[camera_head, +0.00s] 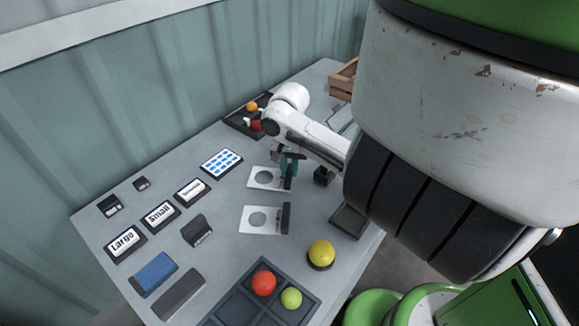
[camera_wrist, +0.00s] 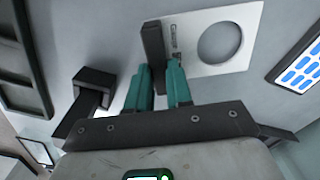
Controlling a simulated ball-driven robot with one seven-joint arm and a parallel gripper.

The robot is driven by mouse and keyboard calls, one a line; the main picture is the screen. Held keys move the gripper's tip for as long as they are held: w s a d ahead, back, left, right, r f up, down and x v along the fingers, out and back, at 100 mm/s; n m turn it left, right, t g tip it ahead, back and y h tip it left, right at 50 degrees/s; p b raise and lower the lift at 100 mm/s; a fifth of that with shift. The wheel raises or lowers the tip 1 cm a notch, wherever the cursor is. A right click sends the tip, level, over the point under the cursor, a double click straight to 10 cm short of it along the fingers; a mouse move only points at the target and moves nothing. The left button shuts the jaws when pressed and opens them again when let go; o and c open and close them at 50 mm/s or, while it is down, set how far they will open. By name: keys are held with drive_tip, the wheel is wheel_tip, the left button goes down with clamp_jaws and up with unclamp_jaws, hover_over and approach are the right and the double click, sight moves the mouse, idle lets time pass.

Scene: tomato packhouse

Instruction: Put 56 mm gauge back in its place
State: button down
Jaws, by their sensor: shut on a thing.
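A white gauge plate with a round hole (camera_head: 265,178) is at my gripper (camera_head: 289,160), near the middle of the table. It also shows in the wrist view (camera_wrist: 247,22), with a dark upright handle (camera_wrist: 153,42) at one end and printing too small to read fully. My gripper's teal fingers (camera_wrist: 159,80) are shut on this handle. I cannot tell whether the plate touches the table. A second, similar gauge (camera_head: 261,220) with a dark handle lies nearer the front. I cannot read which one is 56 mm.
A small dark block-like holder (camera_head: 323,176) stands right of the gripper. A divided tray (camera_head: 236,309) holds red and green tomatoes. Label signs (camera_head: 125,244) and a blue-button screen (camera_head: 221,162) stand left. A wooden crate (camera_head: 341,87) is behind.

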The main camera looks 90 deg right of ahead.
drive_tip(key=shift+f, duration=0.4)
drive_tip(key=c, duration=0.9)
unclamp_jaws()
drive_tip(key=shift+c, duration=0.2)
drive_tip(key=c, duration=0.3)
drive_tip(key=shift+r, duration=0.1)
drive_tip(key=shift+r+p, duration=3.05)
drive_tip(key=shift+r, duration=0.4)
